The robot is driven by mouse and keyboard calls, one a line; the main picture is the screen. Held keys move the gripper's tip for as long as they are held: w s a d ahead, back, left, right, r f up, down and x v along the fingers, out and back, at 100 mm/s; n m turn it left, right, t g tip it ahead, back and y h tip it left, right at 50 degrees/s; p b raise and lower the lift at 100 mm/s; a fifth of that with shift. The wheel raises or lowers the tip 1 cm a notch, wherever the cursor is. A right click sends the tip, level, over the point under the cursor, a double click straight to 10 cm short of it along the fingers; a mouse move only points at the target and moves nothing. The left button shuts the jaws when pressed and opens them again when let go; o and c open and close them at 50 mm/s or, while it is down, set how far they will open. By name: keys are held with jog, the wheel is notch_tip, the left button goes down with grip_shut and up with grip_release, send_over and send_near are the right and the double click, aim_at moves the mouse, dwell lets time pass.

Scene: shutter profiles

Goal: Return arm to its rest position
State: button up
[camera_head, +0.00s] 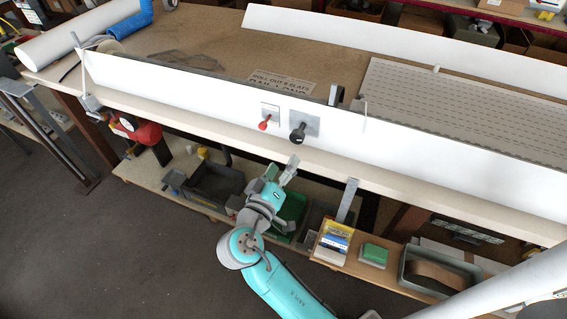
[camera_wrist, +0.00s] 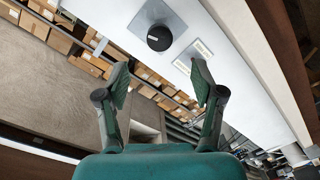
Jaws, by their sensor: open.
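My teal arm reaches up from the bottom middle of the head view, with my gripper (camera_head: 284,181) in front of the bench's front edge, below the white upright panel (camera_head: 200,92). In the wrist view my gripper (camera_wrist: 160,84) has its two fingers spread, with nothing between them. A black knob (camera_head: 298,132) on a grey plate and a red-knobbed switch (camera_head: 265,124) sit on the panel, a little above the gripper. The black knob (camera_wrist: 159,38) shows beyond the fingertips in the wrist view, apart from them.
The long bench (camera_head: 200,125) runs across the head view. Below it, a shelf holds a dark bin (camera_head: 214,184), a green bin (camera_head: 291,212) and a grey tray (camera_head: 440,268). A red machine part (camera_head: 146,134) is at the left. Open floor (camera_head: 90,250) lies at lower left.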

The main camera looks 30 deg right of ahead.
dwell(0.3)
jog(key=s+a+f+n+t+y, duration=0.35)
jog(key=s+f+n+y, duration=0.35)
jog(key=s+f+y, duration=0.7)
jog(key=s+a+r+m, duration=0.1)
jog(key=s+r, duration=0.1)
jog(key=s, duration=0.5)
jog(key=s+a+r+m+t, duration=0.1)
jog(key=s+r+m, duration=0.1)
jog(key=s, duration=0.5)
jog(key=s+a+r+m, duration=0.1)
jog(key=s+a+r, duration=0.1)
jog(key=s, duration=0.5)
jog(key=shift+s+r+m, duration=0.4)
